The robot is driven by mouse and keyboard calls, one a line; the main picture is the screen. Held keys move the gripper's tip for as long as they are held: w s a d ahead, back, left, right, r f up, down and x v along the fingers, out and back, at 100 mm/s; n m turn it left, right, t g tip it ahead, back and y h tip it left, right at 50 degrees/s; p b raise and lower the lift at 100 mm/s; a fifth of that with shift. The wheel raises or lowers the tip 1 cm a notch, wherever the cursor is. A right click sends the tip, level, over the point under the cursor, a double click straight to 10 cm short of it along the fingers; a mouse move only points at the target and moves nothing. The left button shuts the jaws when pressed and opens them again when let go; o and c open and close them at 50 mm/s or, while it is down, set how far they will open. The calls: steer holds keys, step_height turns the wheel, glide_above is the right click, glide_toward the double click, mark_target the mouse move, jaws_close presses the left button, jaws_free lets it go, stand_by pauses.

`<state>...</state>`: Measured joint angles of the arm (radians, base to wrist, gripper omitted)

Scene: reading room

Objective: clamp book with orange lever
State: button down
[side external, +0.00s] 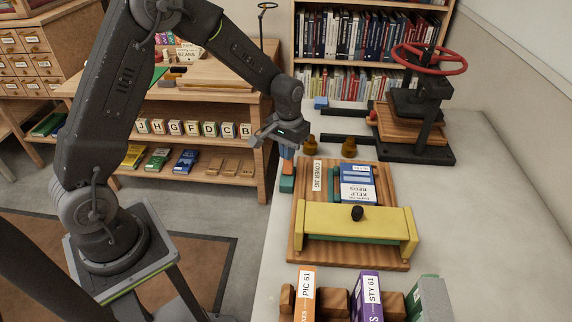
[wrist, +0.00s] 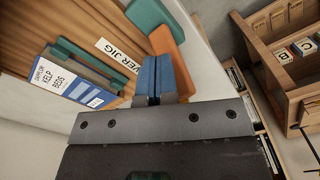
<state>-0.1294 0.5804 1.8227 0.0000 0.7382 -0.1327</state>
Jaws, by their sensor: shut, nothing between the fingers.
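The book (side external: 357,184), blue and white and marked KELP BEDS, lies on the wooden cover jig board (side external: 305,214) behind a yellow bar (side external: 350,221) with a black knob. It also shows at the left of the wrist view (wrist: 72,84). The orange lever (wrist: 170,50) stands at the jig's left edge beside a teal block (side external: 287,185). My gripper (side external: 286,152) is above that edge, its blue fingertips (wrist: 158,60) shut together and empty. In the wrist view the fingertips overlap the lever's near end; I cannot tell whether they touch it.
A press with a red wheel (side external: 429,60) stands at the back right. Upright books (side external: 368,297) line the front edge. The right of the table is clear. A wooden shelf (side external: 212,98) stands to the left.

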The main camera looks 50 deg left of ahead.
steer(key=shift+s+d, duration=0.15)
steer(key=shift+s+d, duration=0.4)
step_height(320, 180, up, 10)
stand_by(1.0)
steer(key=shift+r, duration=0.1)
steer(key=s+d+r+m+t, duration=0.1)
steer(key=s+r, duration=0.4)
steer(key=s, duration=0.6)
steer(key=s+d+r+m+t, duration=0.2)
steer(key=s+d+r+t, duration=0.1)
steer(key=s, duration=0.8)
step_height(320, 180, up, 3)
steer(key=shift+s+d+f+t, duration=0.1)
steer(key=shift+s+d+t, duration=0.15)
steer(key=shift+t, duration=0.55)
